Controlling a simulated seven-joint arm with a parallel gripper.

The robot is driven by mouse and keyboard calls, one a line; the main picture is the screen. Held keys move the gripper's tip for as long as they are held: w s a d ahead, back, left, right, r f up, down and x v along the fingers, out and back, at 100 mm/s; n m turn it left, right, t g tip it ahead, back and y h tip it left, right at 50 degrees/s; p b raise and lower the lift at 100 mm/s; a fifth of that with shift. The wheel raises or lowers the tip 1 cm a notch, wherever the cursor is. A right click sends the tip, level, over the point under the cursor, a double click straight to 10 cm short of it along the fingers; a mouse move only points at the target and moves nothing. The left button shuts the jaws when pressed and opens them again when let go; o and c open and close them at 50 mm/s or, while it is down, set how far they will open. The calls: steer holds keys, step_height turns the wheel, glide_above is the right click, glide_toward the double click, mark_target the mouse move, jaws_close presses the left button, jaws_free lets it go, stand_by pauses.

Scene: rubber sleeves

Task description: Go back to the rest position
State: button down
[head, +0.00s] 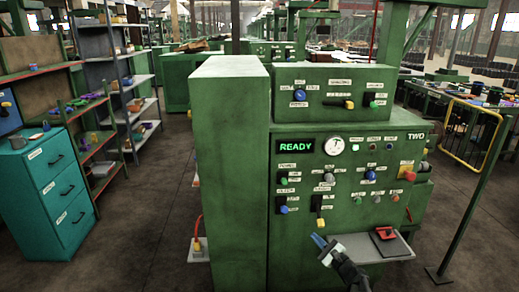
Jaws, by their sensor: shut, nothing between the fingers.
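My gripper (319,240) is low in the middle of the head view, in front of the green machine (228,150). Its dark wrist comes up from the bottom edge and its blue fingertips point up and to the left. The fingers are together with nothing seen between them. The tips appear below the machine's lower lever (320,221), seemingly apart from the panel, though the depth is hard to judge.
A grey shelf (350,247) with a red object (385,233) juts from the machine beside my gripper. The panel carries a READY display (296,147), a gauge (334,146), knobs and levers. A teal drawer cabinet (50,195) stands left, a yellow barrier (470,133) right.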

steer(key=s+a+f+n+g+h, duration=0.2)
steer(key=s+a+f+n+g, duration=0.1)
steer(key=s+f+n+g, duration=0.65)
steer(key=s+a+f+n+g+h, duration=0.2)
steer(key=s+f+n+g, duration=0.35)
steer(key=s+f, duration=0.75)
steer(key=s+a+f+n+g+h, duration=0.2)
steer(key=s+f+g, duration=0.1)
steer(key=s, duration=0.6)
steer(key=s+a+f+n+g+h, duration=0.2)
steer(key=s+f+g, duration=0.1)
steer(key=s, duration=0.7)
steer(key=s+a+f+n+g+h, duration=0.2)
steer(key=s+f, duration=0.3)
steer(key=s, duration=0.5)
steer(key=shift+a+f+g, duration=0.15)
steer(key=shift+f+g, duration=0.05)
steer(key=shift+g, duration=0.2)
